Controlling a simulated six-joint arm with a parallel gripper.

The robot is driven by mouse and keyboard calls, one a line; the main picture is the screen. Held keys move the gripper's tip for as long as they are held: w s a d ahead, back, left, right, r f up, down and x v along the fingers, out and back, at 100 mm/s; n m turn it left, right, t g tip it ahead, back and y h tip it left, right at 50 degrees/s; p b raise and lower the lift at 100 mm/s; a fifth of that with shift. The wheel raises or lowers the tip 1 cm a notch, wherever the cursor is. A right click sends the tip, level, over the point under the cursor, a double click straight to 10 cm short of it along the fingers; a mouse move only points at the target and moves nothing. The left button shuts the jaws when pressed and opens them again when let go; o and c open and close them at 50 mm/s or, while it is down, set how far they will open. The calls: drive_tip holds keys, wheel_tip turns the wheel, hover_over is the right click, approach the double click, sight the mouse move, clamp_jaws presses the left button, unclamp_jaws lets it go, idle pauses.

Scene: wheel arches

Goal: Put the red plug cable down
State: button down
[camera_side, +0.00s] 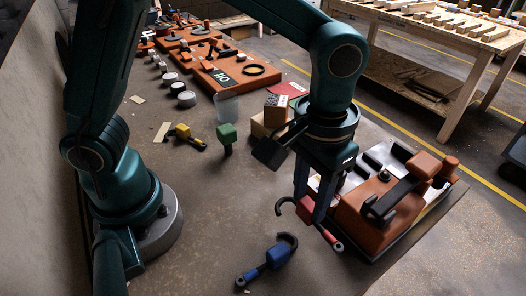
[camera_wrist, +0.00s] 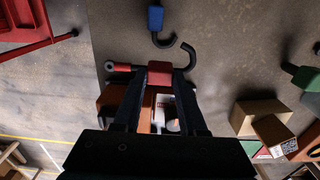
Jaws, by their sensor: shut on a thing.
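The red plug cable (camera_side: 305,208) is between the fingers of my gripper (camera_side: 310,212), which is shut on its red block. A black hooked end sticks out to the left and a red ring end to the lower right. In the wrist view the red block (camera_wrist: 160,75) sits between the fingertips of my gripper (camera_wrist: 160,84), with the hook on the right and the ring on the left. The cable appears to be above the table; the exact gap cannot be told. A blue plug cable (camera_side: 278,256) lies on the table in front.
An orange fixture (camera_side: 362,226) on a tray stands right of my gripper. A green plug (camera_side: 227,135) and a yellow plug cable (camera_side: 183,131) are to the left behind. Cardboard boxes (camera_side: 264,125) stand behind the gripper. The table around the blue cable is clear.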

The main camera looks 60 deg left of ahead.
drive_tip(key=w+a+r, duration=0.2)
drive_tip(key=a+r, duration=0.2)
drive_tip(key=a, duration=0.3)
drive_tip(key=s+a+r, duration=0.1)
drive_tip(key=s+a, duration=0.2)
drive_tip(key=a, duration=0.6)
drive_tip(key=s+a, duration=0.4)
drive_tip(key=a, duration=0.4)
drive_tip(key=w+d+f, duration=0.1)
drive_tip(key=d+f, duration=0.1)
drive_tip(key=d, duration=0.1)
drive_tip(key=w+d+f, duration=0.1)
drive_tip(key=d+f, duration=0.1)
drive_tip(key=d, duration=0.2)
drive_tip(key=w+d+f, duration=0.2)
drive_tip(key=d, duration=0.1)
drive_tip(key=shift+w+d+f, duration=0.1)
drive_tip(key=shift+d+f, duration=0.1)
drive_tip(key=shift+f, duration=2.25)
drive_tip(key=shift+c, duration=2.3)
unclamp_jaws()
drive_tip(key=shift+f, duration=0.1)
